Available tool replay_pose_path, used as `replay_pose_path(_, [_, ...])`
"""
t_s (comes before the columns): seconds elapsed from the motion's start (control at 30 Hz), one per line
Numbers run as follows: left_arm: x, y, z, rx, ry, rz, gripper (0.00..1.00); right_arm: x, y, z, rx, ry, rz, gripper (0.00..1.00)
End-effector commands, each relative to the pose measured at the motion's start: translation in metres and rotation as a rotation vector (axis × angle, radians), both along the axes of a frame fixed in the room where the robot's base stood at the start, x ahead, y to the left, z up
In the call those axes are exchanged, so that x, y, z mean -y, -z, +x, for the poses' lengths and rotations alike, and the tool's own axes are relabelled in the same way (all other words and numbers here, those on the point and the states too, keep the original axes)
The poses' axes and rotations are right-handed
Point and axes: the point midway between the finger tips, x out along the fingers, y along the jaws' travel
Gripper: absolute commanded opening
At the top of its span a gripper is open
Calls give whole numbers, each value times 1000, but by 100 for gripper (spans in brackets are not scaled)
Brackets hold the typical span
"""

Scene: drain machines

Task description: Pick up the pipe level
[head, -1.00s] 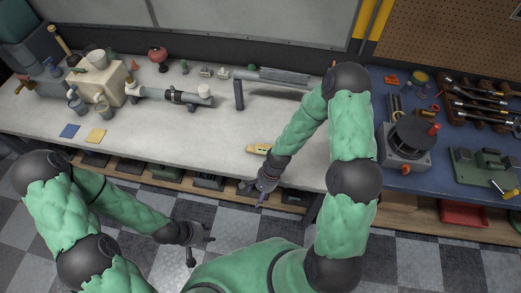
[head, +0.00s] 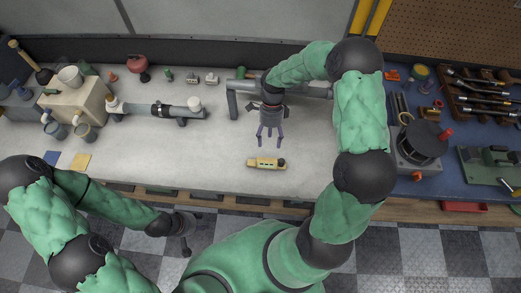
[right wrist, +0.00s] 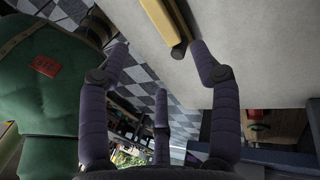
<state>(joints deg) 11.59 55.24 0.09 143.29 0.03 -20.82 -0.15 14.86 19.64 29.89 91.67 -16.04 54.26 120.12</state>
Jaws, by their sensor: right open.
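The pipe level is a small yellow bar (head: 266,163) with a dark end on its right, lying flat near the front edge of the light workbench. It also shows as a yellow bar with a dark tip at the top of the right wrist view (right wrist: 166,22). My right gripper (head: 270,143) is over the bench, behind the level in the head view, with its fingers spread and pointing toward it. It is open, empty and apart from the level. My left gripper (head: 186,233) is low at the left, in front of the bench and over the floor; its fingers are too small to read.
A grey pipe (head: 300,91) lies behind my right gripper, and another pipe assembly (head: 155,110) is to the left. Yellow and blue pads (head: 80,162) lie at the front left. A blue bench (head: 440,185) with tools stands right. The bench around the level is clear.

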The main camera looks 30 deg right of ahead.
Motion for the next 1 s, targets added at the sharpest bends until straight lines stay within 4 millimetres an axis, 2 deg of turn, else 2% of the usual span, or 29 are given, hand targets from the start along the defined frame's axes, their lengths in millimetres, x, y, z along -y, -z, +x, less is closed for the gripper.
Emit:
replay_pose_path(0.13, [0,2,-2,-5,2,-1,40,-1,9,-4,-7,9,-4,63])
replay_pose_path(0.4, [0,10,-2,-4,1,-1,40,-7,45,-15,-6,7,-4,63])
replay_pose_path(0.67, [0,12,-2,-4,1,-1,40,-9,57,-19,-4,8,-3,63])
replay_pose_path(1.0, [0,24,-2,-4,1,-1,40,-14,98,-31,-4,7,-3,63])
